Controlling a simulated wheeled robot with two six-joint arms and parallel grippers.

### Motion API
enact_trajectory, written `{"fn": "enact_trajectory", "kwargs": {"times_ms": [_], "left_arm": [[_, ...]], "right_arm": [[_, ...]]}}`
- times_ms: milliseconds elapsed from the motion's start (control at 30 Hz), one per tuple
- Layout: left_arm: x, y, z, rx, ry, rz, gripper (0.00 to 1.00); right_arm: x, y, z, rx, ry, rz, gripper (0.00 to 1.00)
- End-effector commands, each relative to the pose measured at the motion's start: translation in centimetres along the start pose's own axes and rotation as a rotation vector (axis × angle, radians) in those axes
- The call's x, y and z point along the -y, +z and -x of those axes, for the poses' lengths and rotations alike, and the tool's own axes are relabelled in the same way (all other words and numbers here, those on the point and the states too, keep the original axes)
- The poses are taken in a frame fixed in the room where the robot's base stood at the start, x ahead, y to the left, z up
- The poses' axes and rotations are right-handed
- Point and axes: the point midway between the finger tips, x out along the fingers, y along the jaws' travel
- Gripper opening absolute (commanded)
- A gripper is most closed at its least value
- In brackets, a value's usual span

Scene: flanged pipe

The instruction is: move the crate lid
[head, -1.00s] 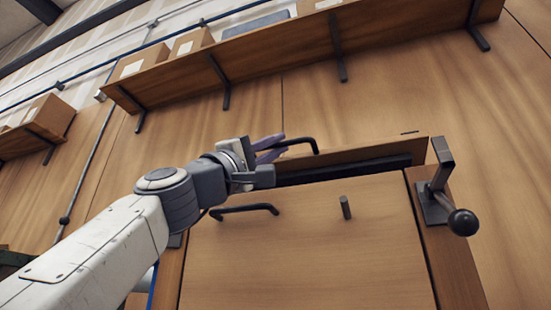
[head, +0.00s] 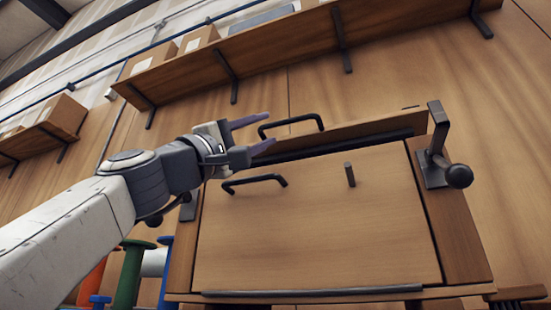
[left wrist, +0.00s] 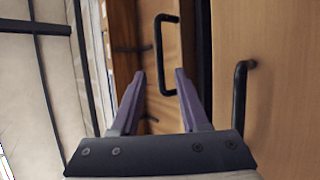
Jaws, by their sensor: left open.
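A wooden crate (head: 458,240) has a large flat panel (head: 310,235) with a black bar handle (head: 255,182) and a short dark peg. Behind its far edge, across a dark gap, a narrow wooden board (head: 360,130) carries a second black handle (head: 290,123). I cannot tell for certain which of these is the lid. My left gripper (head: 270,129) is open and empty, its purple fingers at the left end of the second handle. In the left wrist view that handle (left wrist: 164,55) appears beyond the fingertips (left wrist: 160,74), and the panel handle (left wrist: 239,92) stands to the right.
A dark latch with a ball knob (head: 459,176) sticks up at the crate's right side. A wooden shelf (head: 290,50) with boxes is above, and another (head: 45,130) is at left. Coloured spools (head: 130,275) stand at lower left, below my arm.

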Motion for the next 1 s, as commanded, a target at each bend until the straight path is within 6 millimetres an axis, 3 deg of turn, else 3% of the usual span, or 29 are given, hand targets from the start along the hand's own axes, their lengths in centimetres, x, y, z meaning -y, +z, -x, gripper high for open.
{"fn": "enact_trajectory", "kwargs": {"times_ms": [33, 100, 300, 1000], "left_arm": [[0.3, 0.1, 1.3, -0.002, 0.000, -0.003, 0.45], [0.2, 0.1, 2.3, -0.003, 0.000, -0.003, 0.45], [0.0, 0.0, 3.6, -0.001, 0.000, -0.001, 0.45], [-0.1, 0.0, 3.6, 0.001, 0.001, 0.000, 0.45]], "right_arm": [[-0.1, 0.1, -1.2, 0.000, 0.000, 0.000, 0.50], [-0.1, 0.1, -1.8, 0.000, 0.000, 0.000, 0.50], [-0.2, 0.1, -2.5, 0.000, 0.000, 0.000, 0.50], [-0.2, 0.1, -2.4, 0.000, 0.000, 0.000, 0.50]]}}
